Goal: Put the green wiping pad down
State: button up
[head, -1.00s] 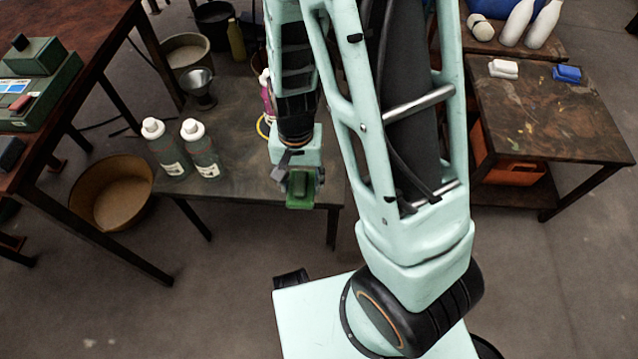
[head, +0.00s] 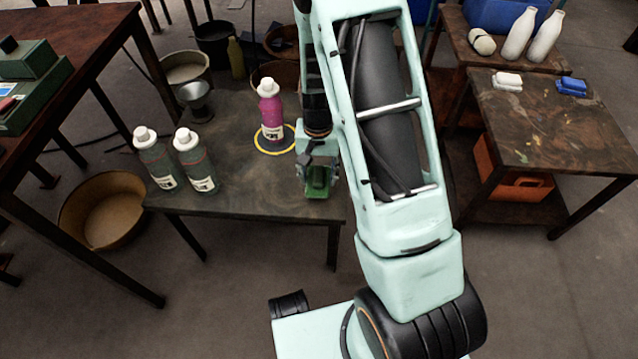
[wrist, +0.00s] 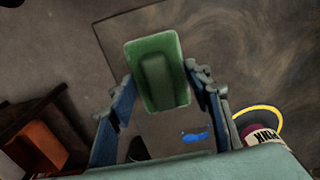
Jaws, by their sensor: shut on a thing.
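The green wiping pad (head: 319,184) is between the fingers of my gripper (head: 318,172), near the front right corner of the middle table (head: 250,193). In the wrist view the green pad (wrist: 160,72) sits between the two fingertips of my gripper (wrist: 160,82), which is shut on it. The table's edge passes behind the pad in that view. I cannot tell whether the pad touches the tabletop. A blue patch (wrist: 194,136) shows below the pad in the wrist view.
A magenta bottle (head: 270,112) stands in a yellow ring left of my gripper. Two grey-green bottles (head: 197,165) and a metal funnel (head: 197,100) stand farther left. A right-hand table (head: 540,125) holds white and blue pads (head: 571,87).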

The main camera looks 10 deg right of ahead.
aim_at(319, 183)
jog(key=shift+w+d+f+b, duration=0.15)
jog(key=shift+f+b, duration=0.3)
jog(key=shift+f, duration=0.5)
jog(key=shift+w+f+b, duration=0.15)
jog(key=shift+f+b, duration=0.3)
jog(key=shift+f, duration=0.5)
jog(key=shift+f, duration=0.2)
jog(key=o, duration=1.3)
notch_tip(319, 183, up, 12)
jog(key=p, duration=0.4)
jog(key=shift+r+p, duration=0.25)
jog(key=shift+p, duration=0.1)
